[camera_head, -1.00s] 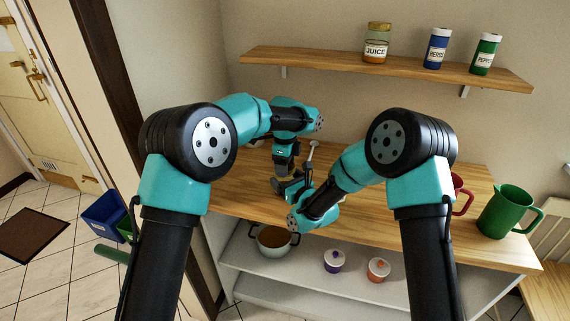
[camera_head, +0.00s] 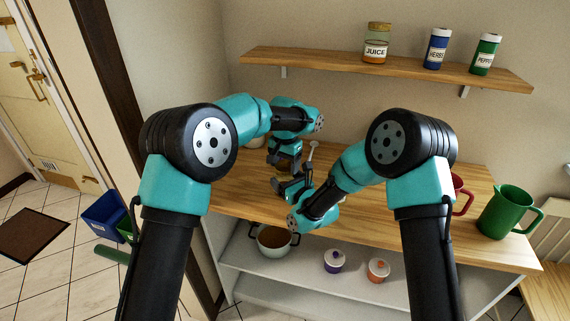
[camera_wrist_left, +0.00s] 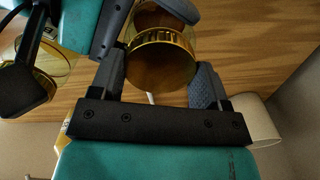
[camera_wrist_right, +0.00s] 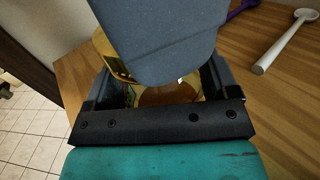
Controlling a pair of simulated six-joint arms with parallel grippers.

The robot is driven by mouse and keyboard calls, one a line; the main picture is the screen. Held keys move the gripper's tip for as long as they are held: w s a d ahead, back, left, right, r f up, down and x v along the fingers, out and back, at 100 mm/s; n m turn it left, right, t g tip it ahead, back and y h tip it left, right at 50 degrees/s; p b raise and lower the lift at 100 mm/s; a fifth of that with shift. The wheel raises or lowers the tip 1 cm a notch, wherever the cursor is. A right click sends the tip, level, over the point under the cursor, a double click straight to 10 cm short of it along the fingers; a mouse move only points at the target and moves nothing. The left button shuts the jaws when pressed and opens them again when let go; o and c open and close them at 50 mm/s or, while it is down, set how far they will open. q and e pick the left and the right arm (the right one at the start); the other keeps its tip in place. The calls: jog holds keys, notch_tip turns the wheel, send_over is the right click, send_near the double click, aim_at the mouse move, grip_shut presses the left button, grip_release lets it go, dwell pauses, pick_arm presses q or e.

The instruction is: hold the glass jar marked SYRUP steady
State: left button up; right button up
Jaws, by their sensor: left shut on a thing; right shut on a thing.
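My left gripper (camera_head: 284,160) is above the wooden counter, close to my right gripper (camera_head: 288,187). In the right wrist view, my right gripper is shut on the glass jar (camera_wrist_right: 165,95), with brown contents showing between the fingers. A large grey-blue part, probably of my left gripper, hides much of the jar. The SYRUP marking is not readable. In the head view my grippers hide the jar.
A pale long-handled utensil (camera_head: 311,153) is just right of my grippers. A red mug (camera_head: 461,194) and green jug (camera_head: 503,210) stand at the counter's right. A pot (camera_head: 273,243) and two small jars are on the lower shelf. A JUICE jar (camera_head: 376,45) is on the wall shelf.

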pick_arm(q)
jog(key=n, duration=1.2)
jog(key=shift+n, duration=0.3)
jog(key=n, duration=1.3)
jog(key=shift+r, duration=0.1)
jog(key=shift+r, duration=0.45)
jog(key=shift+r, duration=0.35)
jog(key=shift+r, duration=0.3)
